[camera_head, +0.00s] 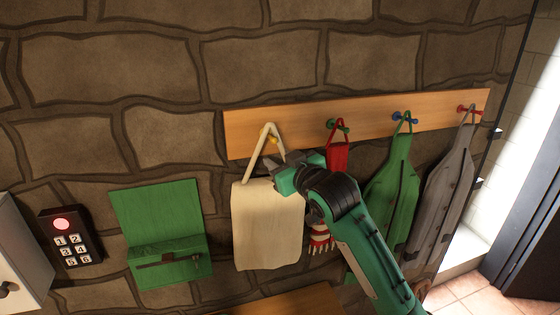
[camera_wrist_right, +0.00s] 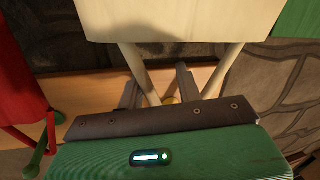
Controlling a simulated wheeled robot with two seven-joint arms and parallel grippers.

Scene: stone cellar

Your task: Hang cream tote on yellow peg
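The cream tote (camera_head: 268,222) hangs flat against the wall below the left end of the wooden rail. Its strap rises to a point around the yellow peg (camera_head: 273,140) and seems to rest over it. My right gripper (camera_head: 264,163) is in front of the strap, just below the peg. In the right wrist view the tote (camera_wrist_right: 180,18) is at the top, and its strap runs down towards the yellow peg (camera_wrist_right: 172,100). There the right gripper's fingers (camera_wrist_right: 158,90) stand apart, with part of the strap between them. The strap's top is hidden there. My left gripper is out of view.
On the wooden rail (camera_head: 375,118) to the right hang a red item (camera_head: 337,156), a green garment (camera_head: 391,188) and a grey one (camera_head: 447,180). A green wall box (camera_head: 165,215) and a keypad (camera_head: 70,238) are left of the tote. A wooden surface (camera_head: 283,303) is below.

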